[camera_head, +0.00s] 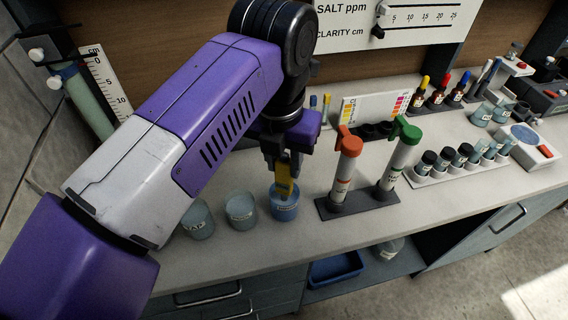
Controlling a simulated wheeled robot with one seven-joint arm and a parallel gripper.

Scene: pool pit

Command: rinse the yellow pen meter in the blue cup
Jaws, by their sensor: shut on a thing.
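The yellow pen meter (284,181) is upright between the fingers of my gripper (283,165), which is shut on it. The meter's lower end is at the mouth of the blue cup (285,207), and its tip is hidden by the cup's rim and wall. I cannot tell how deep the tip reaches or whether it touches the cup. The blue cup stands near the front edge of the counter and bears a label too small to read.
Two grey-blue cups, one labelled TAP (198,220) and a middle one (240,211), stand left of the blue cup. A dark stand (358,203) with orange-capped and green-capped tubes is close on the right. A rack of dark-capped vials (462,168) stands further right.

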